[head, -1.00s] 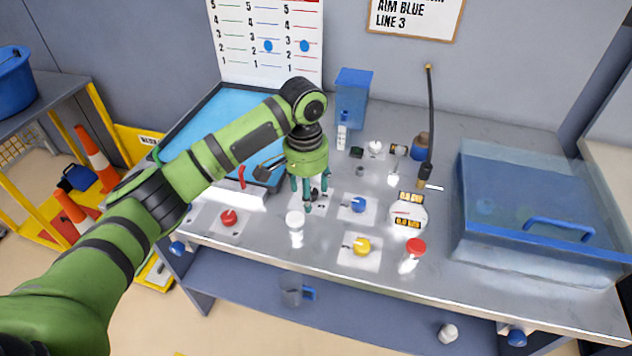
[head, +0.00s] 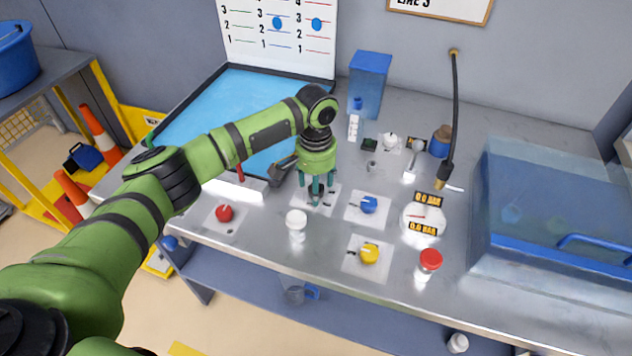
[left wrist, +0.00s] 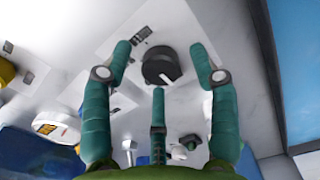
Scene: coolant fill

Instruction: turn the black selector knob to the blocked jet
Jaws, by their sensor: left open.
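The black selector knob (left wrist: 161,66) sits on a pale plate in the left wrist view, with a white pointer mark on its face. In the head view it is mostly hidden behind the fingers. My left gripper (head: 318,195) points down over its plate. In the left wrist view the green fingers (left wrist: 160,72) are spread around the knob, two at its sides and one below it in the picture. Gaps show between the fingers and the knob. The blue-lined tray (head: 215,110) lies behind my left arm. My right gripper is not in view.
A red knob (head: 224,213), a blue knob (head: 369,205) and a yellow knob (head: 369,252) sit on plates nearby. A white-capped container (head: 296,220) stands just in front of the gripper. A gauge (head: 424,222) and a red-capped container (head: 430,262) stand to the right.

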